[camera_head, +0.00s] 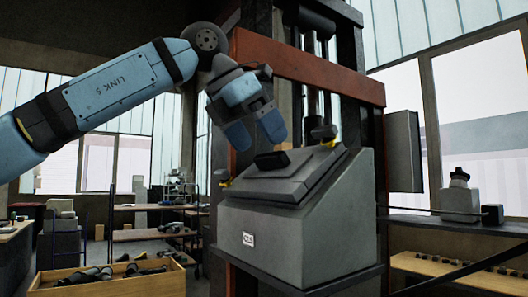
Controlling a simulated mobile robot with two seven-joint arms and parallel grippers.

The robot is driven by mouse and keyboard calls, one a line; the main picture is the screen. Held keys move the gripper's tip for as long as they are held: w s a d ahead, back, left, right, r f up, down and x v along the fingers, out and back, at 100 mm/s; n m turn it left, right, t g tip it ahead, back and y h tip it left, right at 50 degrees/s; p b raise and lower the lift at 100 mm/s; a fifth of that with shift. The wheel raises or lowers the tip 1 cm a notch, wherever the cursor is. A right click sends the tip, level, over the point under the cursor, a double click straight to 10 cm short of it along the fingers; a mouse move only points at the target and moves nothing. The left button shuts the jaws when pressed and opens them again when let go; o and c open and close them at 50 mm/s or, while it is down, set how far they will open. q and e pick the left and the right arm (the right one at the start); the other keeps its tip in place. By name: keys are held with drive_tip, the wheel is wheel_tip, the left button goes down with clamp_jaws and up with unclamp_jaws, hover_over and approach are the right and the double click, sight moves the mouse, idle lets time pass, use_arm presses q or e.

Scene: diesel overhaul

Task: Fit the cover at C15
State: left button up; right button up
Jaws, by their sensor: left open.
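A grey box (285,240) with a sloped top stands on the press in the middle of the view. A small white label (248,239) is on its front, too small to read surely. A grey cover (277,187) with a black handle block (272,161) lies on the sloped top; I cannot tell whether it sits fully flush. My left gripper (256,134) is open and empty, with its blue fingers pointing down just above the handle, apparently apart from it. My right gripper is not in view.
Yellow clips (225,183) stand at the box's upper edges. An orange crossbeam (310,70) and dark posts rise behind. A wooden crate (115,281) of dark parts is lower left. A shelf with a grey bottle-like unit (460,200) is at right.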

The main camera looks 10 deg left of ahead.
use_arm(q)
drive_tip(key=v, duration=1.1)
drive_tip(key=shift+b, duration=0.45)
